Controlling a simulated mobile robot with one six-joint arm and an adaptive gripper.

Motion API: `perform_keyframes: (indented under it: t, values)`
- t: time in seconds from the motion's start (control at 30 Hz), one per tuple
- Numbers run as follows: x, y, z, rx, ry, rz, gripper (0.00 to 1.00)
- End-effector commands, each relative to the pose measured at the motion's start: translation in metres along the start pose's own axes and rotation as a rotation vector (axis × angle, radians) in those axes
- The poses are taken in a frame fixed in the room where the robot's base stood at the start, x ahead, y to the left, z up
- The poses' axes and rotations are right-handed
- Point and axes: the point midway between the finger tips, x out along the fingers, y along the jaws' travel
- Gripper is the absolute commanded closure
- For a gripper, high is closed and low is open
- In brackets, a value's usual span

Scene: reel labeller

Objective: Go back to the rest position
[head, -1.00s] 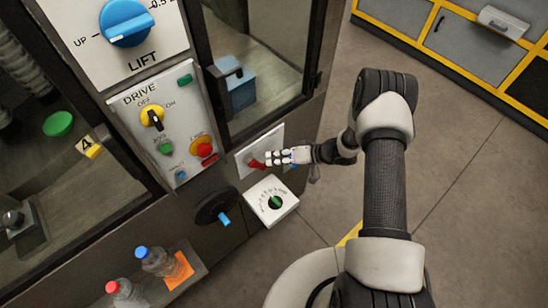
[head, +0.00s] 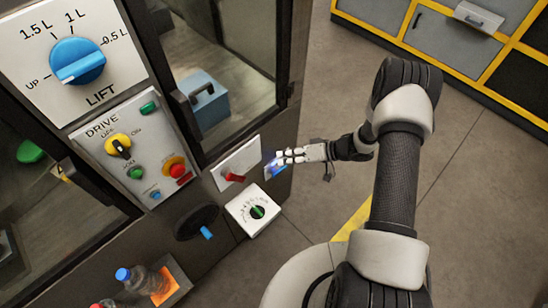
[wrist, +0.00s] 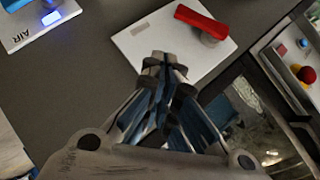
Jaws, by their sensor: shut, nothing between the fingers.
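My gripper (head: 280,159) is shut and empty, in front of the machine's lower right front in the head view. Its fingers are together in the wrist view (wrist: 165,65). A red handle (head: 234,177) on a white plate (head: 240,160) lies just left of the fingertips, apart from them in the head view. In the wrist view the red handle (wrist: 202,22) shows beyond the fingertips, up and to the right. A panel marked AIR (wrist: 20,30) with a lit blue button (wrist: 50,18) is at the upper left there. My arm stretches from the right side of the head view.
Left of the gripper are a white dial (head: 252,210), a black handwheel (head: 194,220), the DRIVE panel (head: 160,160) and the blue LIFT knob (head: 78,62). A blue-capped bottle (head: 138,278) stands at lower left. Open floor (head: 470,200) lies right, with yellow-edged cabinets (head: 440,40) behind.

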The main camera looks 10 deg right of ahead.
Motion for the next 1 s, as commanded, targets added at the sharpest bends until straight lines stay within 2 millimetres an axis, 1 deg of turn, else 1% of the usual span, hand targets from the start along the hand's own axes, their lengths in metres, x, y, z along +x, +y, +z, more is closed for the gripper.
perform_keyframes:
  t: [0.13,0.63,0.73,0.77,0.87,0.9,0.97,1.0]
  values:
    - [-0.005,0.0,0.001,0.0,-0.002,-0.001,1.0]
    - [-0.005,0.0,0.0,0.0,-0.002,-0.001,1.0]
    - [-0.007,0.001,-0.006,-0.015,0.005,0.019,1.0]
    - [-0.009,0.002,-0.013,-0.026,0.012,0.037,1.0]
    - [-0.019,0.005,-0.046,-0.091,0.047,0.144,1.0]
    - [-0.027,0.006,-0.064,-0.127,0.066,0.206,1.0]
    - [-0.042,0.005,-0.095,-0.183,0.098,0.316,1.0]
    - [-0.054,0.003,-0.115,-0.218,0.12,0.393,1.0]
